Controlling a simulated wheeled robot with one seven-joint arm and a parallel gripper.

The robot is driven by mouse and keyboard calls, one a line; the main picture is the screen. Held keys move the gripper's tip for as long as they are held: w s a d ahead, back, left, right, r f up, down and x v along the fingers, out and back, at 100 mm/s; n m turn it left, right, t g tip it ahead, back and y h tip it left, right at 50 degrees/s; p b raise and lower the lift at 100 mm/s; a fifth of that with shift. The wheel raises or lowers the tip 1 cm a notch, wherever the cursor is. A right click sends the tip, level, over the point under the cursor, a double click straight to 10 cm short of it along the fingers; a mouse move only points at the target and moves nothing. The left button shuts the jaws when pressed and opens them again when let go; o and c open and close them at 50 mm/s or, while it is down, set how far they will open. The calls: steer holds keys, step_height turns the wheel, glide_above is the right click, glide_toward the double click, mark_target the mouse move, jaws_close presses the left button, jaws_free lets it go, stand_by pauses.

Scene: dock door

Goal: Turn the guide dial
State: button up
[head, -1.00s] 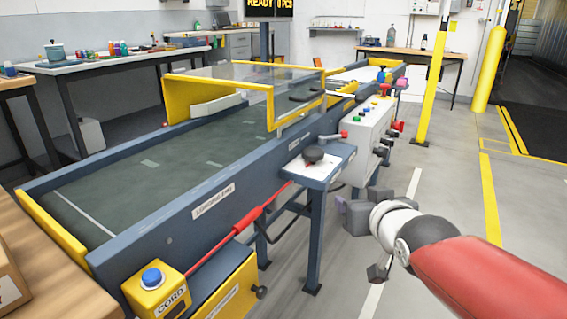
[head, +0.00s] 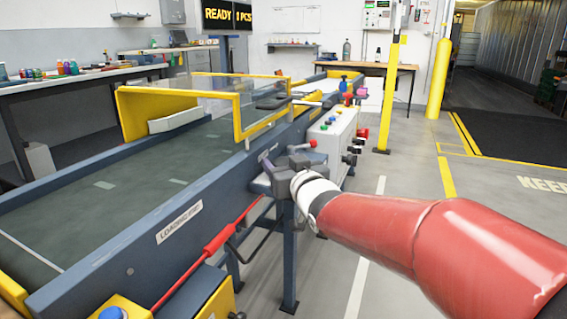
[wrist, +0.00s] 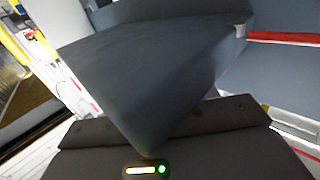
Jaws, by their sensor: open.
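In the head view my gripper (head: 279,173) is at the small blue-grey side shelf (head: 260,186) on the conveyor's near side. It covers the spot where the black guide dial sat in the earlier view, so the dial is hidden there now. My gripper's jaws are open. In the wrist view a large dark grey surface (wrist: 150,85) fills the middle, very close and blurred. I cannot tell whether it is a finger or part of the station, and I cannot make out the dial. Whether my gripper touches the dial cannot be seen.
The conveyor (head: 130,184) with a yellow-framed clear guard (head: 240,120) runs along the left. A red pull cord (head: 222,238) lies along its side. A white control box (head: 335,135) with buttons and knobs stands just beyond my gripper. The floor to the right is clear.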

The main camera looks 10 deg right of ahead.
steer(key=shift+w, duration=0.1)
steer(key=c, duration=0.7)
steer(key=shift+o, duration=0.2)
steer(key=shift+n+y, duration=0.5)
steer(key=shift+y, duration=0.1)
steer(key=n+g+y+p, duration=0.2)
steer(key=n+y, duration=0.1)
steer(key=y, duration=0.2)
steer(key=shift+d, duration=0.15)
steer(key=n+g+y, duration=0.3)
steer(key=shift+w+f+y+p, duration=0.1)
steer(key=shift+y+p, duration=0.2)
steer(key=shift+p, duration=0.05)
steer(key=shift+n+g+y+p, duration=0.55)
steer(key=shift+n+g+y, duration=0.55)
steer(key=shift+g, duration=0.4)
steer(key=shift+n+g+y+p, duration=0.55)
steer(key=shift+n+g+y, duration=0.35)
steer(key=shift+n+g, duration=0.5)
steer(key=shift+g, duration=0.3)
